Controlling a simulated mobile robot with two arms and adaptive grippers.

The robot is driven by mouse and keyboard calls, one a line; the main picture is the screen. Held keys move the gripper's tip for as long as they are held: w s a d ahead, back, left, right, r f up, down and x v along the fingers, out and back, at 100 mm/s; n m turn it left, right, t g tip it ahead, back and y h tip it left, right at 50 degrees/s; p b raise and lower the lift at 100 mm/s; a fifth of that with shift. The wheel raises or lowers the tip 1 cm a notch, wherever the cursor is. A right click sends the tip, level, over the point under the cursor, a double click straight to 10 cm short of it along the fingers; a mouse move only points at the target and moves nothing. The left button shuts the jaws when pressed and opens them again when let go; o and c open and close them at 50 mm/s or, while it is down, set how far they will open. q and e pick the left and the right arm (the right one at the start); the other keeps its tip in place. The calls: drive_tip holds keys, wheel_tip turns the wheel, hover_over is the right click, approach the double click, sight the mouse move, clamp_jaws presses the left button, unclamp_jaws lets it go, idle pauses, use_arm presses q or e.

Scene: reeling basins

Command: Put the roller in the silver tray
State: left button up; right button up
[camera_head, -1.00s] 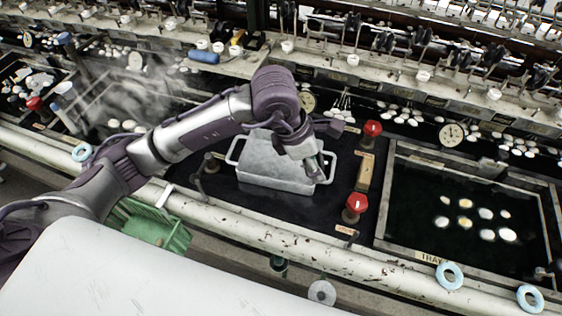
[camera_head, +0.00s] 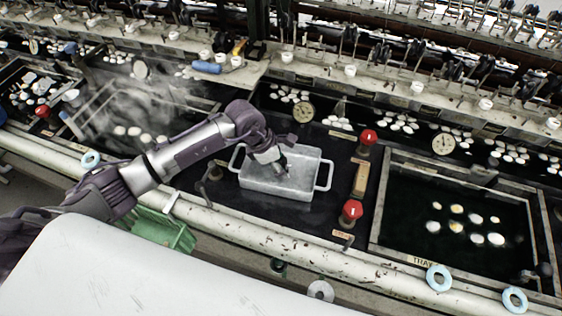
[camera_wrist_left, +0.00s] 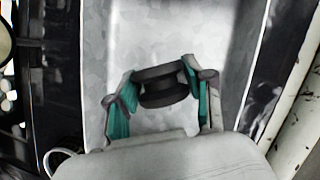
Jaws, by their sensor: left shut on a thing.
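The silver tray (camera_head: 312,157) is a pale metal pan with a handle at each end, on the black bench top in the middle of the head view. My left gripper (camera_head: 281,168) is over the inside of the tray. In the left wrist view, its teal-padded fingers (camera_wrist_left: 160,88) are shut on a short, dark, round piece, the roller (camera_wrist_left: 161,88). The tray's grey floor (camera_wrist_left: 215,40) lies behind it. I cannot tell whether the roller touches the floor. My right gripper is not in view.
Two red knobs (camera_head: 351,210) (camera_head: 367,138) stand right of the tray. A dark water basin with pale cocoons (camera_head: 456,209) is further right. A blue cylinder (camera_head: 207,67) lies on the ledge behind. A green basket (camera_head: 160,229) hangs at the front left.

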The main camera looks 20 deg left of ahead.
use_arm(q)
drive_tip(key=shift+f, duration=0.15)
drive_tip(key=shift+f, duration=0.1)
drive_tip(key=o, duration=1.1)
drive_tip(key=shift+r, duration=0.25)
drive_tip(key=b+v, duration=0.2)
drive_tip(key=v, duration=0.9)
drive_tip(key=shift+a+r, duration=0.2)
drive_tip(key=shift+r, duration=0.15)
drive_tip(key=shift+s, duration=0.1)
